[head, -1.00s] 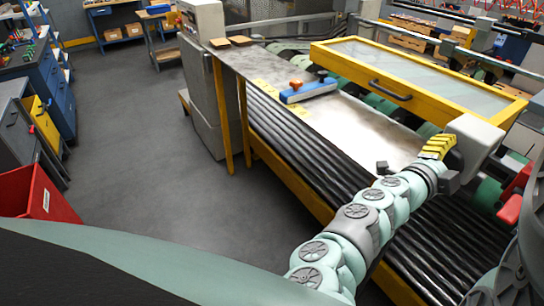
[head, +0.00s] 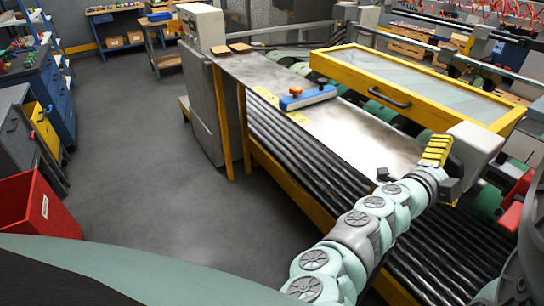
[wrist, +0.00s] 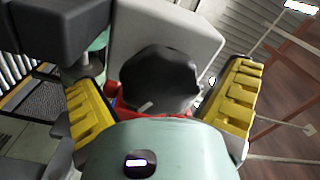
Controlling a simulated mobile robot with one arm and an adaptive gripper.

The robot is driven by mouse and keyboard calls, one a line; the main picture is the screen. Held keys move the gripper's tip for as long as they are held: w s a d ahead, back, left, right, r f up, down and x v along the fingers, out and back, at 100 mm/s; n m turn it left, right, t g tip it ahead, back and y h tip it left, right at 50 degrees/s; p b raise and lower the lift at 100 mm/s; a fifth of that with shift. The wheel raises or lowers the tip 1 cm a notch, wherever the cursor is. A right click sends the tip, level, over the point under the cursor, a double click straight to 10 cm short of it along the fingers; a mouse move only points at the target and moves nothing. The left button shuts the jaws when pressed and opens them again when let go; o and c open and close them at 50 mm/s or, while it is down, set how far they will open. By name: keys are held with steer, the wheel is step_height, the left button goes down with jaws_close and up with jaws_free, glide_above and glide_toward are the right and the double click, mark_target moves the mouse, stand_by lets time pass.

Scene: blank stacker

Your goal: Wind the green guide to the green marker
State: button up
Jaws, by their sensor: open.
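In the head view my gripper (head: 441,160) is beside a light grey box (head: 477,150) at the corner of the machine. One yellow finger shows there; the other is hidden. In the wrist view the yellow fingers are spread apart, with a black rounded knob (wrist: 158,80) between them and the pale box (wrist: 195,35) behind. I cannot tell whether either finger touches the knob. Neither a green guide nor a green marker can be made out clearly. A blue bar with an orange knob (head: 307,97) lies on the metal feed table (head: 375,140).
A yellow-framed clear cover (head: 420,108) with a black handle is over the machine. A red part (head: 515,205) is right of my gripper. Black ribbed bellows (head: 300,150) line the table's front. Open floor (head: 140,170) is at left, with a red bin (head: 40,208).

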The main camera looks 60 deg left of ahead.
steer(key=shift+s+a, duration=0.15)
steer(key=shift+s, duration=0.4)
steer(key=s, duration=1.1)
